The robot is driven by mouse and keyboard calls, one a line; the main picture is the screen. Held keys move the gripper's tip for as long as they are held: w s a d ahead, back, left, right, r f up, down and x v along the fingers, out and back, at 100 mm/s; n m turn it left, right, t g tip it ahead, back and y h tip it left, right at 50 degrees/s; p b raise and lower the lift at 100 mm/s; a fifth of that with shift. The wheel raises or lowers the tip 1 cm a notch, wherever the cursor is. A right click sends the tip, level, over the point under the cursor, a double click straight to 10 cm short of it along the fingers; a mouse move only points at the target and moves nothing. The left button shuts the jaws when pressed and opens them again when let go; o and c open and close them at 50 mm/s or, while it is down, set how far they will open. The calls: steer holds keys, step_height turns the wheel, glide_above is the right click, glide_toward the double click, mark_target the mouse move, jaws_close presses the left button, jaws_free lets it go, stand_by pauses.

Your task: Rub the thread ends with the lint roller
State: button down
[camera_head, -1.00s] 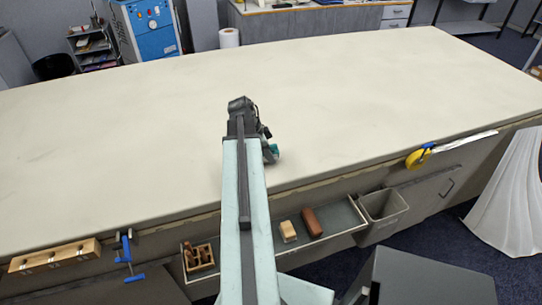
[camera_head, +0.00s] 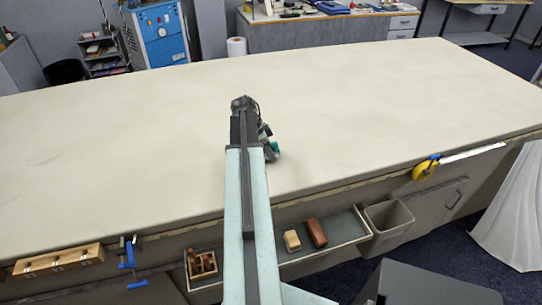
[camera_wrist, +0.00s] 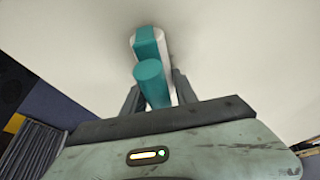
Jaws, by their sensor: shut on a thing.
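The lint roller (camera_wrist: 149,42) is in my gripper (camera_wrist: 158,90) in the wrist view, a teal and white head with a teal round handle end toward the camera. Both dark fingers are closed on its handle. In the head view a small teal part of the lint roller (camera_head: 273,146) shows beside my arm's end, over the near middle of the cloth table (camera_head: 380,110). Whether it touches the cloth cannot be told. No thread ends can be made out on the pale surface.
The tabletop is bare around my arm. Along its front edge are a wooden block (camera_head: 58,260), a blue clamp (camera_head: 127,255) and a yellow tape measure (camera_head: 424,170). Below hang a tray (camera_head: 345,228) with blocks and a grey bin (camera_head: 388,218). White draped cloth (camera_head: 515,215) is at right.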

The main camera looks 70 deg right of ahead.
mark_target(275, 171)
steer(key=shift+w+d, duration=1.1)
steer(key=shift+d, duration=0.25)
steer(key=shift+w+d, duration=1.05)
steer(key=shift+d, duration=0.25)
steer(key=shift+w+a, duration=0.5)
steer(key=shift+w, duration=0.15)
steer(key=shift+s+a+r, duration=0.1)
steer(key=shift+s+a, duration=1.05)
steer(key=shift+a, duration=0.15)
steer(key=shift+s+a, duration=1.1)
steer(key=shift+a, duration=0.25)
steer(key=shift+s+a, duration=1.05)
steer(key=shift+a, duration=0.25)
steer(key=shift+s, duration=0.1)
steer(key=shift+s+a+f, duration=0.1)
steer(key=shift+s+a, duration=0.4)
steer(key=shift+a, duration=0.2)
steer(key=shift+s+a+f, duration=0.1)
steer(key=shift+s+a, duration=0.4)
steer(key=shift+a, duration=0.2)
